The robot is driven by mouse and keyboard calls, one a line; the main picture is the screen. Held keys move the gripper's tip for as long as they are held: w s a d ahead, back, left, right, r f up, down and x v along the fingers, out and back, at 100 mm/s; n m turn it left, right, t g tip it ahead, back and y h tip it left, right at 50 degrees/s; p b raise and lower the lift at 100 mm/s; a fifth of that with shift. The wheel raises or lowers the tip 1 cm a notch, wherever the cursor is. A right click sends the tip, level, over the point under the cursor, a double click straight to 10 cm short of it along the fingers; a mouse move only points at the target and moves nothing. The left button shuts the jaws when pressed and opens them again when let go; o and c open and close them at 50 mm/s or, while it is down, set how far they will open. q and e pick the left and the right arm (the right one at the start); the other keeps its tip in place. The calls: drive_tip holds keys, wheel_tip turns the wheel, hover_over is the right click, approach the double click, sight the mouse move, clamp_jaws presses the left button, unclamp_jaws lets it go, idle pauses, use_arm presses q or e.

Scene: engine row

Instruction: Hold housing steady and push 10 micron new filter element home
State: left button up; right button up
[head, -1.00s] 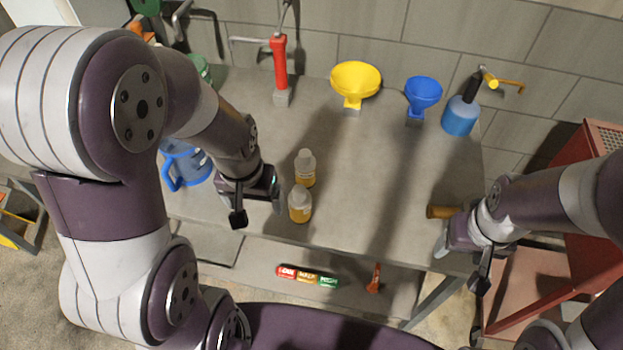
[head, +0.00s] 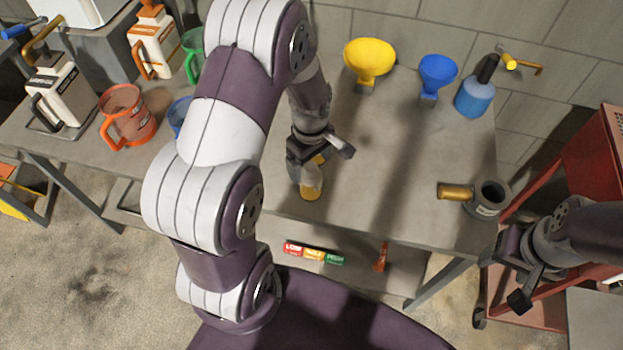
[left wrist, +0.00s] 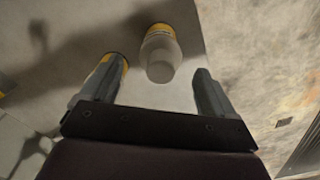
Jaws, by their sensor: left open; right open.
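The grey housing (head: 489,199) stands at the right end of the workbench, its round dark mouth facing up. A gold-brown cylinder (head: 455,192), perhaps the filter element, lies just left of it; I cannot tell whether they touch. No micron marking is readable. In the left wrist view one bottle (left wrist: 158,52) shows between and beyond the open fingers (left wrist: 155,88); the other is partly behind the left finger. My right gripper (head: 512,275) is open and empty, off the bench's front right.
Yellow (head: 369,60) and blue (head: 437,75) funnels and a blue spray bottle (head: 475,95) stand at the back. A red cart (head: 590,150) is at the right. Jugs, including an orange one (head: 127,115), stand left.

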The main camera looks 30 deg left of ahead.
sight(311, 180)
use_arm(q)
wheel_tip(311, 180, down, 4)
drive_tip(key=shift+f+p, duration=0.15)
drive_tip(key=shift+p, duration=0.15)
drive_tip(key=c, duration=1.3)
